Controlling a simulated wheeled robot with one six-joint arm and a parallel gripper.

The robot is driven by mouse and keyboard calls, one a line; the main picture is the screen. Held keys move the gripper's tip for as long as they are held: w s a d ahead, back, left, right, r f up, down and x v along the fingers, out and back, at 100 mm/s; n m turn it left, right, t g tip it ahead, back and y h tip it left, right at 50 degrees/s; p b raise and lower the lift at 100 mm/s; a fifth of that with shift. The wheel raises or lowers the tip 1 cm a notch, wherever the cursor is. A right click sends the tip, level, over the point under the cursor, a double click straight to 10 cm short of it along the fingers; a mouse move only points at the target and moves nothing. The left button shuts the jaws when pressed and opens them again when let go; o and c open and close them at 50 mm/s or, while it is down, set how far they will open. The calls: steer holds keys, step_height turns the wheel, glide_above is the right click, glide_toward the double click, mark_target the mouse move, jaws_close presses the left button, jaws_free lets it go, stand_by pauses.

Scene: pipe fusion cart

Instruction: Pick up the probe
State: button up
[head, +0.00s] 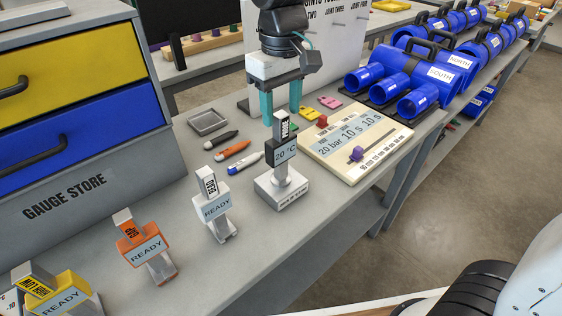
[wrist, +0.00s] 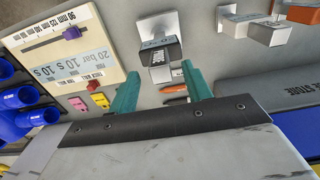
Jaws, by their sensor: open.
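The probe (head: 284,151) is a dark grey unit with a "20 °C" display and a labelled upright grip. It stands upright on a pale square stand (head: 280,196) on the grey bench. In the wrist view the probe (wrist: 161,56) shows ahead of the fingers, roughly centred between them. My gripper (head: 281,112) has teal fingers pointing down, just above and around the top of the probe's grip. My gripper (wrist: 160,84) is open with nothing held. Whether a finger touches the grip cannot be told.
White (head: 214,207), orange (head: 142,248) and yellow (head: 62,297) "READY" units stand at the front left. Marker pens (head: 233,151) and a small tray (head: 208,122) lie left of the probe. A cream settings board (head: 345,160) lies close on its right. Blue pipe fittings (head: 420,75) stand behind.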

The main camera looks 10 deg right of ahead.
mark_target(281, 114)
steer(key=shift+f, duration=1.5)
jaws_close()
steer(key=shift+r, duration=0.1)
steer(key=shift+r, duration=0.45)
steer(key=r, duration=0.2)
steer(key=shift+s+r, duration=0.3)
steer(key=shift+r, duration=0.05)
steer(key=s+d, duration=0.2)
steer(key=s, duration=0.5)
steer(key=s+d+r, duration=0.1)
steer(key=s+d, duration=0.2)
steer(key=s, duration=0.4)
steer(key=shift+s+r, duration=0.15)
steer(key=shift+s, duration=0.1)
